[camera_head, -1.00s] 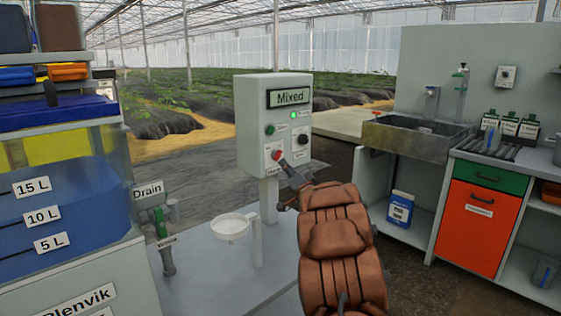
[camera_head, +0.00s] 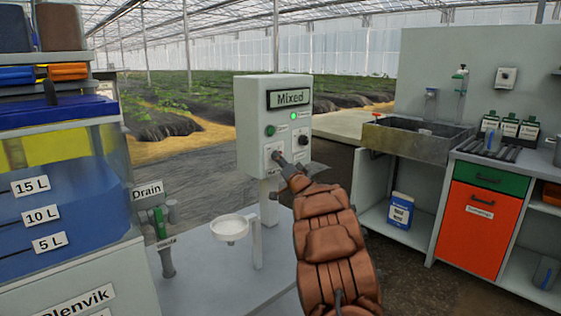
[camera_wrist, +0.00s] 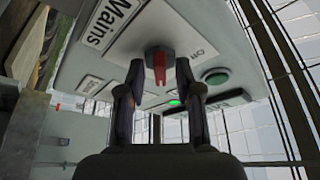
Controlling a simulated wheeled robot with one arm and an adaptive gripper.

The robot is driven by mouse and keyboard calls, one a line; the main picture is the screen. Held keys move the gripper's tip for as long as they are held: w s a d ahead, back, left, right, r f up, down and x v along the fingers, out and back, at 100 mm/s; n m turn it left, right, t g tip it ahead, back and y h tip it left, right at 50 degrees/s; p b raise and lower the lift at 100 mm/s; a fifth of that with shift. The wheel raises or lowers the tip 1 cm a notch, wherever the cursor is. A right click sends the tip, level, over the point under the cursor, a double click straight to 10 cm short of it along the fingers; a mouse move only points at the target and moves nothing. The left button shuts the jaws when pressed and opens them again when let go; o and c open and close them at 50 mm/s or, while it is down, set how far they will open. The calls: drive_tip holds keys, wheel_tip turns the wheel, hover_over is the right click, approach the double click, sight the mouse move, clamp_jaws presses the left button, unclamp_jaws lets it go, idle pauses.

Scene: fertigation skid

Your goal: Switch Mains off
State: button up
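The grey control box (camera_head: 245,125) stands on a post, and its display (camera_head: 290,97) reads "Mixed". In the wrist view, the red Mains knob (camera_wrist: 158,62) sits on the box face beside the "Mains" label (camera_wrist: 108,25). My gripper (camera_wrist: 160,70) has one finger on each side of the knob, with small gaps visible. It is open. In the head view, my gripper (camera_head: 286,168) is at the lower left of the box face and covers most of the knob. A small green lamp (camera_head: 293,115) is lit.
A green button (camera_head: 270,130) and a black knob (camera_head: 303,140) are close by on the box. A white dish (camera_head: 230,227) stands below left, near the Drain valve (camera_head: 159,222) and blue tank (camera_head: 60,215). A sink (camera_head: 415,140) and cabinets stand right.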

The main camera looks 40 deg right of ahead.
clamp_jaws()
drive_tip(key=shift+n, duration=0.4)
drive_tip(key=n+y+p, duration=0.1)
drive_tip(key=n+y, duration=0.3)
drive_tip(key=n, duration=0.4)
drive_tip(key=n+y+p, duration=0.2)
drive_tip(key=n+y, duration=0.2)
drive_tip(key=n, duration=0.4)
drive_tip(key=d+n+y+p, duration=0.1)
drive_tip(key=n+y, duration=0.3)
drive_tip(key=n, duration=0.4)
drive_tip(key=shift+d+r+p, duration=0.1)
drive_tip(key=shift+p, duration=0.35)
drive_tip(key=shift+n, duration=0.5)
drive_tip(key=shift+o, duration=0.8)
unclamp_jaws()
drive_tip(key=shift+s, duration=0.1)
